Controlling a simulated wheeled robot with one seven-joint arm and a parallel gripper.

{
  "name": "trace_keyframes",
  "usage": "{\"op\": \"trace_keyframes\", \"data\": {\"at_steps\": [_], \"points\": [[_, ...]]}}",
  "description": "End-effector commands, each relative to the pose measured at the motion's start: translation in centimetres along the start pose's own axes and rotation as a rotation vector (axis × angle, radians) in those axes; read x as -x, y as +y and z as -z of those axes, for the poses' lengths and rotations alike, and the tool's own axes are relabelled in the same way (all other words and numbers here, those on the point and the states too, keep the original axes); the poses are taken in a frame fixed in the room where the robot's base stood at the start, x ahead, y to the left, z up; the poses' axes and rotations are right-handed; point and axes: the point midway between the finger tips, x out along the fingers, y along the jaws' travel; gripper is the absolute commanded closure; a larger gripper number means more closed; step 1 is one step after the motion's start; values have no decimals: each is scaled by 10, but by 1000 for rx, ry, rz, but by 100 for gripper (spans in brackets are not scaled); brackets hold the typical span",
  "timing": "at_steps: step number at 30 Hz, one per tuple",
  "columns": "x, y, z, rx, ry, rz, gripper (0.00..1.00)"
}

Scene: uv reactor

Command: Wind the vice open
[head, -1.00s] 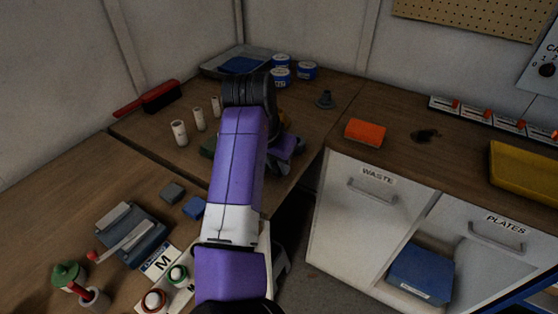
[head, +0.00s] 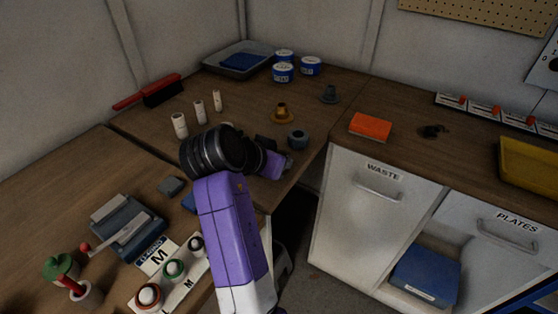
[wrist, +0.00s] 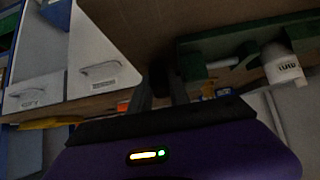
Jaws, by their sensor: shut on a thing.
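The green vice (wrist: 195,62) shows in the upper right of the wrist view, with a pale grey bar (wrist: 224,63) along it. In the head view my arm hides the vice. The two dark fingers of my gripper (wrist: 161,90) show in the wrist view, just left of the vice. They are shut on a small dark part between them, seemingly the vice handle, though it is too dark to make out clearly. In the head view my purple gripper body (head: 272,163) is over the bench near its front edge, with its fingertips hidden.
A white cylinder (wrist: 284,65) stands by the vice in the wrist view. Several white cylinders, including one at the left (head: 180,125), a brass flanged piece (head: 282,113) and a blue-grey ring (head: 298,138) are near my arm. An orange sponge (head: 370,127) lies to the right.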

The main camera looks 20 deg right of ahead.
Motion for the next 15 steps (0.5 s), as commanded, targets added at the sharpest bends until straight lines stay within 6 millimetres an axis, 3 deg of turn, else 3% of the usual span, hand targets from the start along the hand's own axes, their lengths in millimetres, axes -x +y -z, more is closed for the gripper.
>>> {"op": "trace_keyframes", "data": {"at_steps": [8, 9, 10, 15], "points": [[0, 0, 0, 1, 1, 1, 100], [0, 0, 0, 1, 1, 1, 73], [0, 0, 0, 1, 1, 1, 68], [0, 0, 0, 1, 0, 1, 68]]}}
